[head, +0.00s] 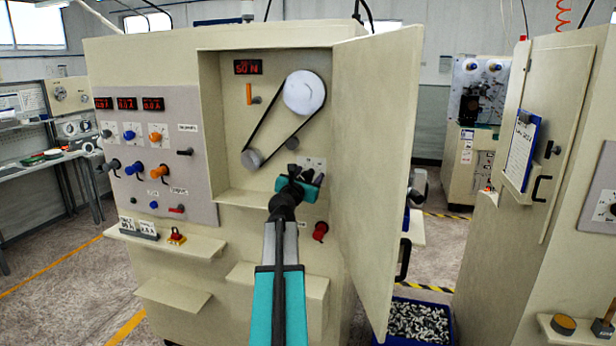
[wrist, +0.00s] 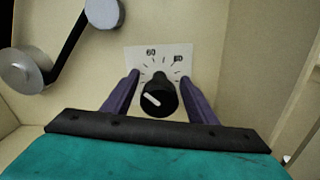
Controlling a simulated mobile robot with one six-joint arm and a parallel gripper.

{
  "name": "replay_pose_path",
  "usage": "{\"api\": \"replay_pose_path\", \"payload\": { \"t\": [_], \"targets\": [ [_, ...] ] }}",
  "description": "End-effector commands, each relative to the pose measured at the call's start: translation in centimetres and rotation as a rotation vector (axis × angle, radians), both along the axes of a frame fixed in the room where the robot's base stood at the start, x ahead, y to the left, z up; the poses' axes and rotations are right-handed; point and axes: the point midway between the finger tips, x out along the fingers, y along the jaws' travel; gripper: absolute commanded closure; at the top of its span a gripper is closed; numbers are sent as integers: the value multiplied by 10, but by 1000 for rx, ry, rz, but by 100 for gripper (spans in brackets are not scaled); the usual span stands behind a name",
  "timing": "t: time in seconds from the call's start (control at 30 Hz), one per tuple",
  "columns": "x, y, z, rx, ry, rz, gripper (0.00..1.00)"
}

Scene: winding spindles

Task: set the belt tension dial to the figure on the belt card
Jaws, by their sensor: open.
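The black tension dial (wrist: 158,100) has a white pointer mark slanting to the upper left on a white scale plate (wrist: 143,54), where 60 and 80 are readable. In the head view the plate (head: 309,161) shows under the belt, its dial mostly hidden by my gripper (head: 301,182). My gripper (wrist: 160,76) is open, one finger on each side of the dial; contact is not clear. The red display (head: 248,67) reads 50 N. Two small cards stand on the left ledge: a left one (head: 127,223) whose figure seems to end in N, and a right one (head: 147,228). Their print is too small to read surely.
A black belt (head: 268,118) runs around a large pulley (head: 304,92) and a small one (head: 252,159). The open cabinet door (head: 372,150) stands right of my arm. A red knob (head: 320,231) sits below the dial. An orange lever (head: 249,94) is at upper left.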

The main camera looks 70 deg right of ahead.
Motion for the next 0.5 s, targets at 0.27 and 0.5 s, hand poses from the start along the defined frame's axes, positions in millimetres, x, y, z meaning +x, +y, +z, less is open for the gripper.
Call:
{"api": "replay_pose_path", "payload": {
  "t": [0.27,0.5],
  "targets": [
    [0,0,0,0,0,0,80],
    [1,1,0,0,-6,0,88]
  ]
}}
